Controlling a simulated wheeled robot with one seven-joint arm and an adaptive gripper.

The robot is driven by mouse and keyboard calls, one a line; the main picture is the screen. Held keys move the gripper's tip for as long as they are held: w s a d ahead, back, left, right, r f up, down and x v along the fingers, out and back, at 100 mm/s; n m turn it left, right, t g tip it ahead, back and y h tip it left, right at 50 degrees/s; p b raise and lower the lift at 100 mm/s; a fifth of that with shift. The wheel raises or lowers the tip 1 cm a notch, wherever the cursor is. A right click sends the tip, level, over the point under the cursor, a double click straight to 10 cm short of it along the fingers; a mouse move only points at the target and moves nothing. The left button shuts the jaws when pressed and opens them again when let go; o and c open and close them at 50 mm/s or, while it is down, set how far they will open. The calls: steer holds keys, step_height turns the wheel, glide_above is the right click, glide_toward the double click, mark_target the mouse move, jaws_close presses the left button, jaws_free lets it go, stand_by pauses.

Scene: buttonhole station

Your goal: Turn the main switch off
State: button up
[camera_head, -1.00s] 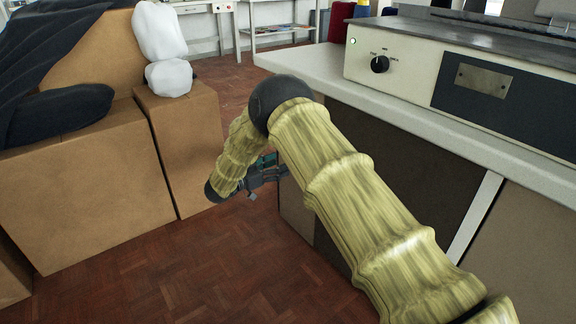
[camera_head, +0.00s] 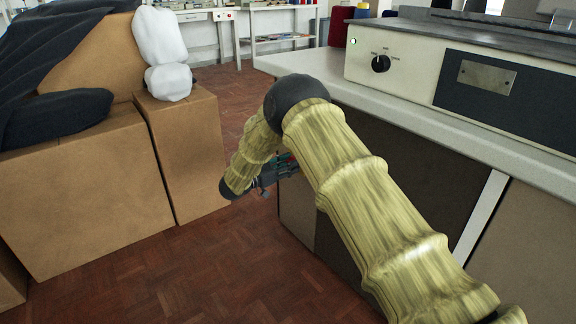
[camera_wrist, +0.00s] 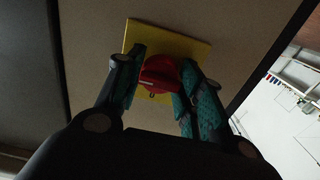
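The main switch is a red rotary knob (camera_wrist: 160,70) on a square yellow plate (camera_wrist: 190,42) in the wrist view. The plate is fixed to a beige panel. My gripper (camera_wrist: 162,78) has its two teal-padded fingers on either side of the red knob, with the tips very close to its edges. I cannot tell whether both pads press on it. In the head view my gripper (camera_head: 283,168) is low beside the end of the white-topped counter, with a little red showing at its fingers. My arm hides part of that area.
The counter (camera_head: 430,110) on the right carries a machine with a black selector knob (camera_head: 380,63). Cardboard boxes (camera_head: 85,200) with dark cloth and white bags stand on the left. Wooden floor (camera_head: 215,265) is clear between them.

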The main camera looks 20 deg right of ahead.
steer(key=shift+a, duration=0.1)
steer(key=shift+c, duration=0.5)
steer(key=shift+p, duration=0.6)
steer(key=n+p, duration=0.7)
steer(key=n, duration=0.1)
steer(key=n+p, duration=0.8)
steer(key=n, duration=0.1)
steer(key=shift+s+n, duration=0.2)
steer(key=shift+n, duration=0.4)
steer(key=o, duration=1)
